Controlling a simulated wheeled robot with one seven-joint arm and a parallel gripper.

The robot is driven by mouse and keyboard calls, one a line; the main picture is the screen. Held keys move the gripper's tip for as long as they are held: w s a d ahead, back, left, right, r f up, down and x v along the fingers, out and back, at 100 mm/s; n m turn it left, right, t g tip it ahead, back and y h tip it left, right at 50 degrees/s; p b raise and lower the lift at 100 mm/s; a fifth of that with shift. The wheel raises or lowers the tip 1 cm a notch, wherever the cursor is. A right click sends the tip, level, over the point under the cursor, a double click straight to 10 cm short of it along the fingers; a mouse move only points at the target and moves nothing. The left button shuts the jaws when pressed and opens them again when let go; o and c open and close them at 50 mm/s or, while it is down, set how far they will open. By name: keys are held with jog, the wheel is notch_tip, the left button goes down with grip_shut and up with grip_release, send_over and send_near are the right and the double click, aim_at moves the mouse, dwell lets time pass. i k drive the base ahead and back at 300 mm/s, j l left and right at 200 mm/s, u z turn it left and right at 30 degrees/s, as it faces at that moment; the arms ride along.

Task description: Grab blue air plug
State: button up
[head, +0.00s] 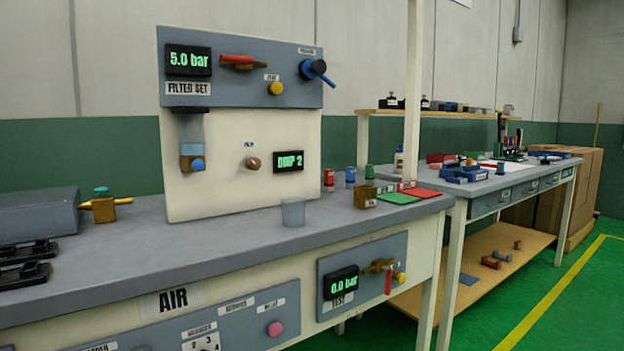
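A small blue cylinder (350,177), which looks like the blue air plug, stands upright on the grey workbench (235,240), right of the white panel. A red cylinder (329,179) stands to its left and a green cylinder (369,172) to its right, with small gaps between them. My gripper is not in view.
A clear cup (293,211) stands in front of the panel (240,165). A brass block (363,196), a red mat (421,192) and a green mat (398,198) lie near the plugs. A post (412,100) rises behind them. A second bench (540,171) holds several parts.

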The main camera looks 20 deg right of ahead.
aim_at(350, 183)
jog(key=i+l+u, duration=0.15)
jog(key=l+u, duration=0.25)
jog(key=l, duration=0.4)
jog(key=l+u, duration=0.4)
jog(key=l, duration=0.4)
